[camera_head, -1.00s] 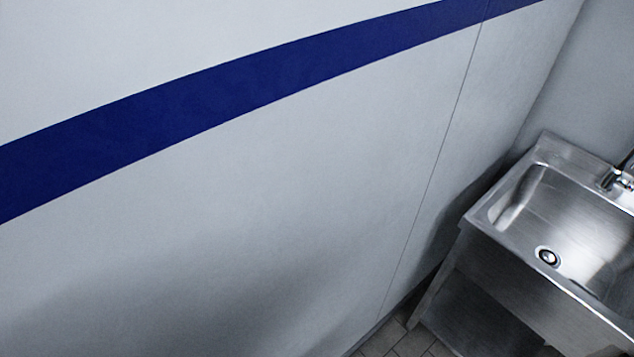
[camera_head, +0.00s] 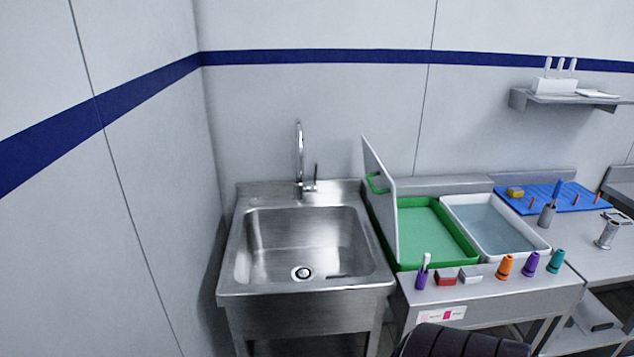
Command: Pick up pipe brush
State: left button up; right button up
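I cannot tell for certain which thing is the pipe brush. A small upright item with a pale top (camera_head: 426,261) stands in a purple holder (camera_head: 422,280) at the front left of the bench beside the sink. A blue-topped item (camera_head: 556,192) stands in a grey cup (camera_head: 547,215) farther right.
A steel sink (camera_head: 305,289) stands left of the bench. The bench holds a green tray (camera_head: 469,243) with a raised lid (camera_head: 381,197), a white basin (camera_head: 542,247), orange (camera_head: 505,267), purple (camera_head: 530,263) and teal (camera_head: 556,262) cones, and a blue mat (camera_head: 535,198).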

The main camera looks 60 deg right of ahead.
aim_at(560, 181)
jog(key=k+z, duration=0.3)
jog(key=k+l+z, duration=0.25)
jog(key=i+z, duration=0.15)
jog(key=z, duration=0.25)
jog(key=i+z, duration=0.15)
jog(key=z, duration=0.3)
jog(key=i+z, duration=0.2)
jog(key=z, duration=0.2)
jog(key=i+j+z, duration=0.1)
jog(key=z, duration=0.3)
jog(key=i+j, duration=0.3)
jog(key=j, duration=0.15)
